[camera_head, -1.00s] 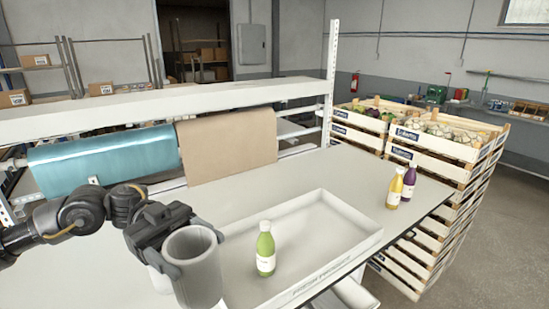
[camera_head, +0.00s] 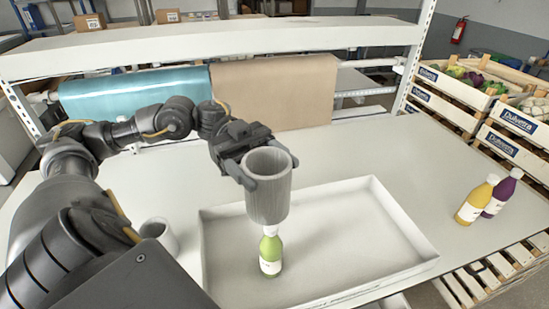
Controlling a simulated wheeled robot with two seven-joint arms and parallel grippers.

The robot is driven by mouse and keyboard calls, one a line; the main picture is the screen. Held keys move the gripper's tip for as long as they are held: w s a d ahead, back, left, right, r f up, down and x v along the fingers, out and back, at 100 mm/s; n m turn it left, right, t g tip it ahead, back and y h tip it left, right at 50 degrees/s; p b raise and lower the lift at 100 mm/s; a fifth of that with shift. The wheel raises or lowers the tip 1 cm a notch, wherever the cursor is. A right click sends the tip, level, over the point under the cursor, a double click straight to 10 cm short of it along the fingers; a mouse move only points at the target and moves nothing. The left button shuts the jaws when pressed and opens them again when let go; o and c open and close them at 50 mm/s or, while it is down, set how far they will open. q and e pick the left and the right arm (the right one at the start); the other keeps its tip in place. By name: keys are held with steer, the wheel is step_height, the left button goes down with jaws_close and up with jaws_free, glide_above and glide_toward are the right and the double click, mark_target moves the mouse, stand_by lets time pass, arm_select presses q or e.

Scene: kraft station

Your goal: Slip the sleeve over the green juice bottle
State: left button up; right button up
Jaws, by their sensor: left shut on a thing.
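The green juice bottle (camera_head: 270,256) stands upright in the shallow white tray (camera_head: 411,236), near its front left part. My left gripper (camera_head: 262,168) is shut on the grey sleeve (camera_head: 268,198), an open hollow cylinder held upright. The sleeve appears right above the bottle and its lower edge hides the bottle's top. I cannot tell whether the bottle's cap is inside the sleeve. My right gripper is not in view.
A yellow bottle (camera_head: 474,202) and a purple bottle (camera_head: 501,194) stand on the table at the right. Another grey cup-like cylinder (camera_head: 159,235) stands left of the tray. A blue roll (camera_head: 135,97) and a brown paper roll (camera_head: 275,92) hang behind. Crates (camera_head: 512,125) stand at the right.

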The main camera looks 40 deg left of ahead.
mark_target(260, 174)
arm_select(q)
steer(key=shift+s+f, duration=0.1)
steer(key=shift+f, duration=0.15)
steer(key=shift+w+f+b, duration=0.8)
steer(key=shift+w+f, duration=0.05)
steer(key=shift+f+b, duration=0.95)
steer(key=shift+s+f+b, duration=0.2)
steer(key=shift+s+b, duration=0.05)
steer(key=shift+b, duration=0.05)
step_height(260, 174, down, 4)
steer(key=b, duration=0.3)
steer(key=shift+w+f, duration=0.1)
steer(key=shift+f, duration=0.05)
steer(key=shift+w+f+b, duration=0.1)
steer(key=shift+f+b, duration=0.65)
steer(key=shift+f, duration=0.2)
steer(key=shift+f+b, duration=4.5)
steer(key=shift+f, duration=2.25)
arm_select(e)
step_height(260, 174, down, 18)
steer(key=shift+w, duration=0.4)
